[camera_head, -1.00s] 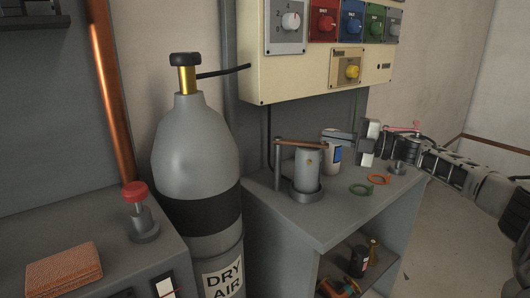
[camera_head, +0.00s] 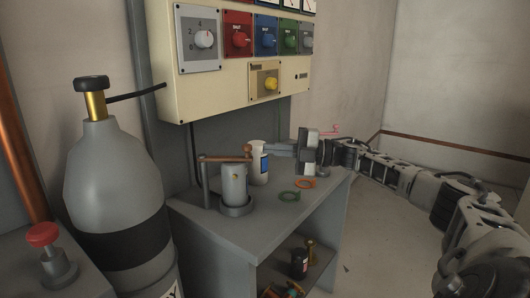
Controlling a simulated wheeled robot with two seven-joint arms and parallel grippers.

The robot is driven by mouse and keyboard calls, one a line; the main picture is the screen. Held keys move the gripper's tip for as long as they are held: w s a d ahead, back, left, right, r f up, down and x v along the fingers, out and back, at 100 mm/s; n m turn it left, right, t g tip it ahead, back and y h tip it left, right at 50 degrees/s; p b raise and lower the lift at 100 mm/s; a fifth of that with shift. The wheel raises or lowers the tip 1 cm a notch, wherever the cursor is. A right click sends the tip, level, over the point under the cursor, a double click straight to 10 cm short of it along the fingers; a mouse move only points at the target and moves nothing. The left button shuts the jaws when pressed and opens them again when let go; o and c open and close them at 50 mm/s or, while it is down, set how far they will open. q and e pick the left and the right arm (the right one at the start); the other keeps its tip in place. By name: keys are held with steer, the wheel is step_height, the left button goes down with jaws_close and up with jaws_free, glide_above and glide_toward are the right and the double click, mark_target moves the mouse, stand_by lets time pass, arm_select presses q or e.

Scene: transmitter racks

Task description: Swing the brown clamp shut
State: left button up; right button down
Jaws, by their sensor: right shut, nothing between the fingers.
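The brown clamp (camera_head: 225,157) is a thin bar on an upright post at the left of a grey canister (camera_head: 234,185). Its bar reaches across the canister's top, and its right end has a small raised tip. I cannot tell whether it touches the canister. My right gripper (camera_head: 274,149) comes in from the right, its fingers pointing left. A small gap shows between the fingertips and the clamp. My left gripper is not in view.
A control panel (camera_head: 215,92) hangs above. A large gas cylinder (camera_head: 116,185) and a red-topped knob (camera_head: 43,235) are at the left. Small items stand on the shelf below.

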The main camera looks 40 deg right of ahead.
steer(key=d, duration=0.1)
steer(key=s+d, duration=0.1)
steer(key=d, duration=0.1)
steer(key=d+b, duration=0.1)
steer(key=d, duration=0.1)
steer(key=shift+s+f, duration=0.15)
steer(key=shift+s, duration=0.2)
steer(key=shift+s, duration=0.1)
